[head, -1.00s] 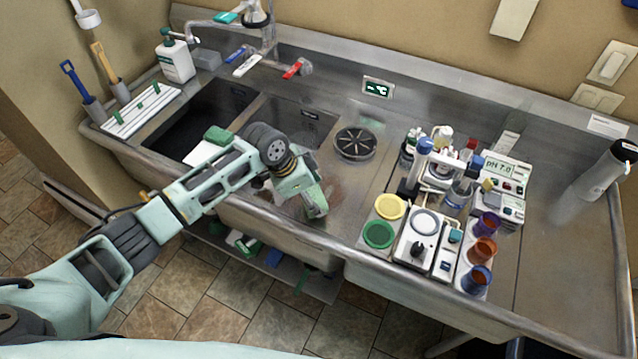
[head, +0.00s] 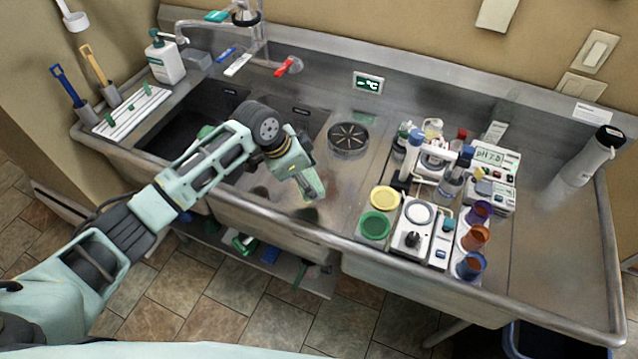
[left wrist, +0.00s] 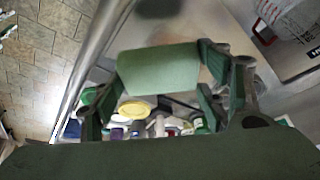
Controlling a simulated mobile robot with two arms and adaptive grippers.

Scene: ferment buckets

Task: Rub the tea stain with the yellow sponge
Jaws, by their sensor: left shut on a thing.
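In the left wrist view the left gripper (left wrist: 160,85) is shut on a block-shaped sponge (left wrist: 158,68) with a dull green face toward the camera. No yellow side of it shows. A faint brownish stain (head: 328,178) marks the steel beside and around the gripper, partly hidden by it. I cannot tell whether the sponge touches the steel. My right gripper is not in view.
Right of the gripper stand a yellow lid (head: 385,198), a green lid (head: 375,225), a scale (head: 412,232), several bottles and orange and purple cups. A faucet (head: 250,40) and soap bottle (head: 166,58) are at the back left.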

